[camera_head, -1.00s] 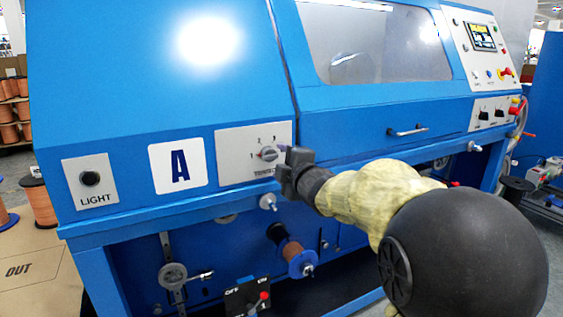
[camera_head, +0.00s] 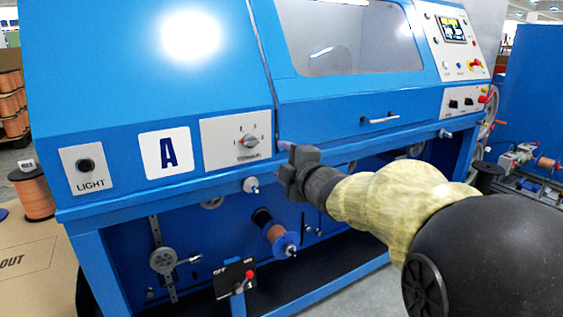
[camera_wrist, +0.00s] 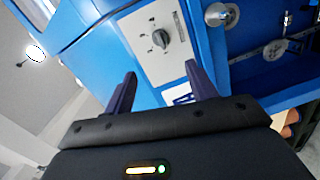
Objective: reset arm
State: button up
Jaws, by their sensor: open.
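My gripper (camera_head: 284,158) is in front of the blue machine (camera_head: 100,90), just right of the tension knob panel. Its two dark fingers stand apart and hold nothing in the wrist view (camera_wrist: 160,88). The tension knob (camera_head: 249,141) sits on a light panel with number marks. The knob also shows in the wrist view (camera_wrist: 160,39), beyond the fingers and apart from them. My arm covers part of the machine's lower right side.
A LIGHT button (camera_head: 86,165) and an "A" label are left of the knob. Below are a copper spool (camera_head: 275,234), a pulley (camera_head: 163,260) and a red-tipped switch (camera_head: 249,274). A door handle (camera_head: 380,118) is at right. A large spool (camera_head: 34,192) stands at far left.

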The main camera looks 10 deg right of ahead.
jog(key=s+d+f+m+g+h, duration=0.1)
jog(key=s+f+m+g+h, duration=0.1)
jog(key=s+f+m, duration=0.3)
jog(key=d+f+m+g+h+p, duration=0.1)
jog(key=f+m+g, duration=0.15)
jog(key=f, duration=0.35)
jog(key=s+d+f+m+g+h, duration=0.1)
jog(key=s+f+m+g+h, duration=0.1)
jog(key=s+f+m, duration=0.3)
jog(key=s+a+f+m+g+p, duration=0.1)
jog(key=s+a+f+m+g, duration=0.2)
jog(key=s+f+m+g, duration=0.65)
jog(key=s+r+n+t+p, duration=0.1)
jog(key=s+r+p, duration=0.1)
jog(key=r+p, duration=1.5)
jog(key=s+r+n+t+p, duration=0.1)
jog(key=s+r+n+p, duration=0.1)
jog(key=r+p, duration=1.6)
jog(key=p, duration=0.3)
jog(key=shift+r+y, duration=0.25)
jog(key=shift+y, duration=0.15)
